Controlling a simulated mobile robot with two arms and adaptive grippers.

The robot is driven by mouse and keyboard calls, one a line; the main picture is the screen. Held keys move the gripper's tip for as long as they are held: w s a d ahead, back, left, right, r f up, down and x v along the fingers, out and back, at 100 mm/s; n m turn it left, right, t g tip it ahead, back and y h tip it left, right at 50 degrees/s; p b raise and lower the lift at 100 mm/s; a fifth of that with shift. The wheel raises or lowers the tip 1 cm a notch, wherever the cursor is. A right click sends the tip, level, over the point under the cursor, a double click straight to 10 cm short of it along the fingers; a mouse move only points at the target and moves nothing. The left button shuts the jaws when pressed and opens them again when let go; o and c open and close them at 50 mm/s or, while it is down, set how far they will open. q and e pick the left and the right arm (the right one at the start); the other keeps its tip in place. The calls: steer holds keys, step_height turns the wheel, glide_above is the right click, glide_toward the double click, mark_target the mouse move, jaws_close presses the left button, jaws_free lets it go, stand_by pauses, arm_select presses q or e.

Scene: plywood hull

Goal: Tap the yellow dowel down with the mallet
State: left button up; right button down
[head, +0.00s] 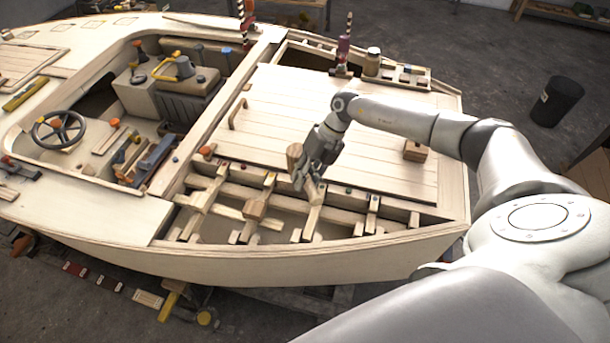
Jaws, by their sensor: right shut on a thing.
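My right gripper (306,178) reaches in from the right over the open framed bay at the near side of the hull (300,262). It is shut on a wooden piece, which appears to be the mallet (294,155); its rounded light-brown end shows left of the fingers. The fingers hide the rest of it. A small yellow spot on a frame piece, which may be the yellow dowel (270,178), lies left of and slightly below the gripper, apart from it. It is too small to tell how far it stands up. My left gripper is not in view.
The bay holds several wooden ribs and blocks, including a brown block (256,209). Small coloured pegs sit along its ledge. A flat plank deck (290,115) lies behind it, with a wooden handle (238,113) and a small block (415,151). A steering wheel (59,130) stands left.

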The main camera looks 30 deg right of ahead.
steer(key=shift+f, duration=0.6)
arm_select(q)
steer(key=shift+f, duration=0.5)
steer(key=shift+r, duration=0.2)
arm_select(e)
steer(key=shift+r, duration=0.15)
step_height(320, 180, down, 5)
steer(key=b, duration=0.3)
steer(key=shift+s+r+b, duration=0.1)
steer(key=shift+r+b, duration=0.05)
steer(key=shift+b, duration=0.25)
steer(key=shift+r+p, duration=0.65)
steer(key=shift+p, duration=0.05)
step_height(320, 180, up, 4)
steer(key=p, duration=0.3)
steer(key=shift+f, duration=0.15)
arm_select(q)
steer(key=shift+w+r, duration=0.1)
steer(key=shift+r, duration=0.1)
arm_select(e)
steer(key=shift+f, duration=0.1)
